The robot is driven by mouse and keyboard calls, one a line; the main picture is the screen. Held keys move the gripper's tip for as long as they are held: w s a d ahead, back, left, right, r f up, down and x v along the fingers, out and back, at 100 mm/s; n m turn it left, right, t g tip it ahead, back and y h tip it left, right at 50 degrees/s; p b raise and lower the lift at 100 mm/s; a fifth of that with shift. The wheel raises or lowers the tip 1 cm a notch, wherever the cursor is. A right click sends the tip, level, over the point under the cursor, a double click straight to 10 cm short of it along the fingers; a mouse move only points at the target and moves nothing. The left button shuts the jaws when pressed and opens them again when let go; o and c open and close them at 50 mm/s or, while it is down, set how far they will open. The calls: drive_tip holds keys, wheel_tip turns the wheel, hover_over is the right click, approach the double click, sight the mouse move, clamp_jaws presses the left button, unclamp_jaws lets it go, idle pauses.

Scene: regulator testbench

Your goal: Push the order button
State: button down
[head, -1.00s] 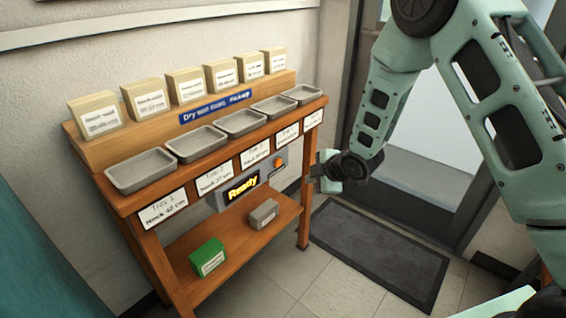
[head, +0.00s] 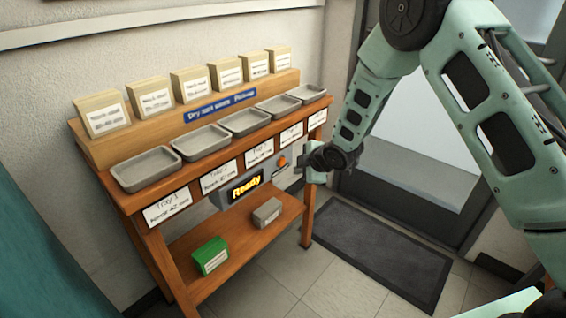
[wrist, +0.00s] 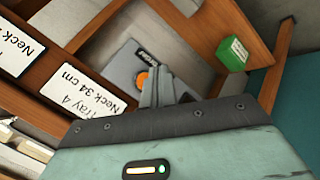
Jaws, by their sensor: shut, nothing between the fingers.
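The orange order button (head: 282,160) is on the grey control box (head: 222,200) under the bench top, right of the lit "Ready" display (head: 246,186). In the wrist view the button (wrist: 142,79) shows just left of my fingertips, partly covered by them. A small black label (wrist: 147,55) is beside it. My gripper (head: 301,164) is shut and empty, its fingers pointing at the box, close to the button on its right side in the head view. In the wrist view the shut fingers (wrist: 157,78) overlap the button's edge; I cannot tell whether they touch it.
Several grey trays (head: 146,169) line the bench top, with tray labels (head: 167,208) on its front edge. Small boxes (head: 104,115) stand behind. A green box (head: 210,256) and a grey block (head: 267,213) sit on the lower shelf. A dark mat (head: 380,255) lies right of the bench.

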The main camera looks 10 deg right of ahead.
sight(283, 166)
drive_tip(key=shift+w+a, duration=0.85)
drive_tip(key=shift+w, duration=0.25)
idle(1.3)
drive_tip(key=shift+w+a, duration=0.25)
drive_tip(key=shift+w, duration=0.1)
drive_tip(key=shift+w+a, duration=0.3)
drive_tip(key=shift+w, duration=0.1)
idle(0.9)
drive_tip(key=shift+s+d, duration=0.55)
drive_tip(key=shift+s, duration=0.2)
drive_tip(key=shift+s+d+b, duration=0.25)
drive_tip(key=shift+s+d, duration=0.5)
drive_tip(key=shift+s, duration=0.25)
drive_tip(key=shift+s+d+b, duration=0.2)
drive_tip(key=shift+s+d, duration=0.5)
drive_tip(key=shift+s, duration=0.3)
